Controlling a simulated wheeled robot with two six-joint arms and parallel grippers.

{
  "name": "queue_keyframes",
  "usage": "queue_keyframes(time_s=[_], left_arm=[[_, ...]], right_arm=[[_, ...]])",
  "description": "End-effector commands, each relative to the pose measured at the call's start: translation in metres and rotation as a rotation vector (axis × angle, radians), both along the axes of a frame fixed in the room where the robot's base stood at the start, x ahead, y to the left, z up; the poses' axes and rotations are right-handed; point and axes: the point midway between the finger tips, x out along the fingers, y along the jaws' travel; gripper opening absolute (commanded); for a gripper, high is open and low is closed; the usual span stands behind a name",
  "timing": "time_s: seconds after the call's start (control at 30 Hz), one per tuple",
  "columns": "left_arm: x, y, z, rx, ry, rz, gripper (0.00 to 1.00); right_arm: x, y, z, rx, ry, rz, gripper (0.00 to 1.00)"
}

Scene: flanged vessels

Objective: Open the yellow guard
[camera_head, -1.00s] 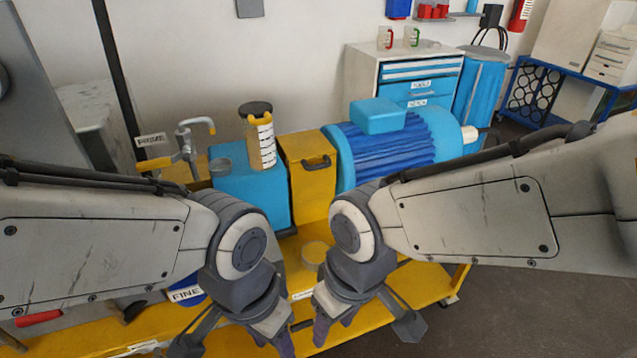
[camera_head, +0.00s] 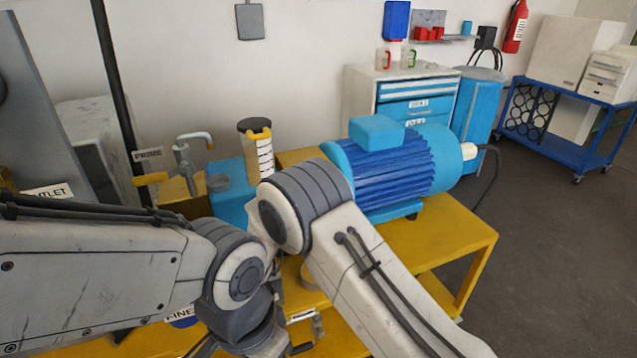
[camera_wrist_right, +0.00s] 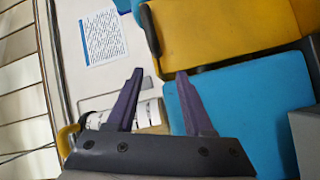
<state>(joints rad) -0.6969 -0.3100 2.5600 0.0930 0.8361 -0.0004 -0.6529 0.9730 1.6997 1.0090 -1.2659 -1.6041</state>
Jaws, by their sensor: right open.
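The yellow guard (camera_head: 298,156) is a box between the blue pump housing (camera_head: 231,185) and the blue motor (camera_head: 390,165). In the head view my right arm covers most of it; only its top shows. In the right wrist view the yellow guard (camera_wrist_right: 225,30) fills the top right and looks shut. Its black handle (camera_wrist_right: 150,28) is at its left edge. My right gripper (camera_wrist_right: 159,72) is open and empty, fingertips a short way below the handle in that view. My left gripper (camera_head: 262,342) is at the bottom of the head view, its fingers cut off.
The yellow bench (camera_head: 440,235) is free right of my right arm. A tool cabinet (camera_head: 400,85) stands behind.

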Motion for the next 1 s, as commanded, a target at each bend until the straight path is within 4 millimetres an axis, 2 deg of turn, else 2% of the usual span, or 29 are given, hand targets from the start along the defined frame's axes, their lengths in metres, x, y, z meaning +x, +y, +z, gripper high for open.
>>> queue_keyframes(time_s=[0.03,0.13,0.33,0.8,1.0], left_arm=[[0.0,0.0,0.0,0.0,0.0,0.0,0.5],[0.0,0.0,0.0,0.0,0.0,0.0,0.5],[0.0,0.0,0.002,0.0,0.0,0.0,0.5],[0.0,0.0,0.01,0.0,0.0,0.0,0.5],[0.0,0.0,0.011,0.0,0.0,0.0,0.5]], right_arm=[[-0.002,-0.009,-0.009,-0.08,-0.025,-0.055,0.52],[-0.008,-0.022,-0.013,-0.195,-0.061,-0.144,0.52],[-0.007,-0.035,-0.013,-0.272,-0.082,-0.209,0.52],[0.063,-0.071,-0.002,-0.27,-0.081,-0.205,0.52],[0.077,-0.078,0.0,-0.271,-0.081,-0.203,0.52]])
